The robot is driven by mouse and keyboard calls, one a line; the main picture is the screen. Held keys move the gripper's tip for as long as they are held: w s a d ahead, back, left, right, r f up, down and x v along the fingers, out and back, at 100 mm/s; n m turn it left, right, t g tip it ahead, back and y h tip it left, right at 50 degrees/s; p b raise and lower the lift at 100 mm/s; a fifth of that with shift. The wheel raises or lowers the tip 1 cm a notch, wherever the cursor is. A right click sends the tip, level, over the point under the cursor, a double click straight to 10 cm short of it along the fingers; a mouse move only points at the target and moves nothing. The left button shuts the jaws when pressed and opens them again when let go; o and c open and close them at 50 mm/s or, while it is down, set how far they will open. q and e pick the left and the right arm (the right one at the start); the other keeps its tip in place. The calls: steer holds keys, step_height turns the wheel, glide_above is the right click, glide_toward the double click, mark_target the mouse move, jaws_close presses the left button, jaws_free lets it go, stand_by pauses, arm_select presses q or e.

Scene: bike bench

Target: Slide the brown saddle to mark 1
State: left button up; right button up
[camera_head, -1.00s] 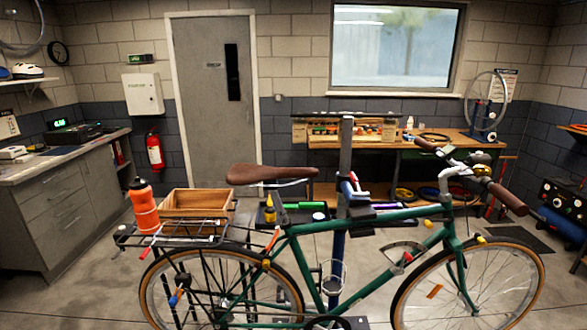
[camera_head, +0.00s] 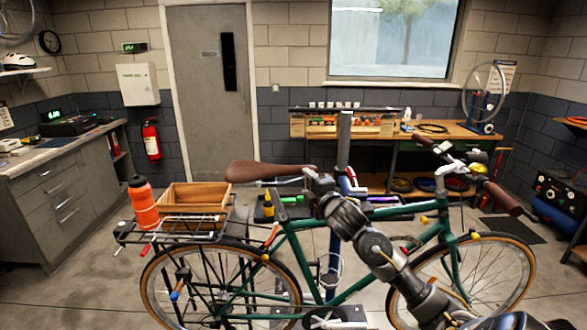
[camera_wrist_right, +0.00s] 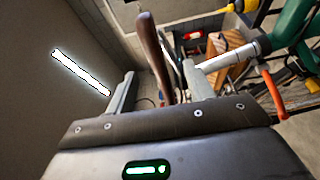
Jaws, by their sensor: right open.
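The brown saddle (camera_head: 262,172) sits on the green bicycle (camera_head: 405,214), its nose pointing right. My right gripper (camera_head: 309,181) comes in from the lower right and is at the saddle's nose. In the right wrist view the saddle (camera_wrist_right: 154,48) appears as a narrow brown edge between the two open fingers of my right gripper (camera_wrist_right: 158,82). The silver seatpost (camera_wrist_right: 236,54) and an orange lever (camera_wrist_right: 274,94) lie to the right of the fingers there. I cannot make out mark 1. My left gripper is not in view.
An orange bottle (camera_head: 142,203) and a wooden crate (camera_head: 194,197) are behind the saddle, at the rear rack (camera_head: 170,237). The repair stand post (camera_head: 343,140) rises just right of the saddle. My right forearm covers part of the frame. Space above the saddle is clear.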

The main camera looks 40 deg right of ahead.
mark_target(294, 168)
steer(key=p+x, duration=0.1)
steer(key=x, duration=0.2)
steer(key=p+x, duration=0.1)
steer(key=x, duration=0.2)
steer(key=r+p+x, duration=0.1)
steer(key=x, duration=0.2)
steer(key=shift+w+p, duration=0.35)
steer(key=shift+w, duration=0.05)
steer(key=shift+w+d, duration=0.2)
steer(key=shift+w, duration=0.25)
jaws_close()
steer(key=shift+f, duration=0.15)
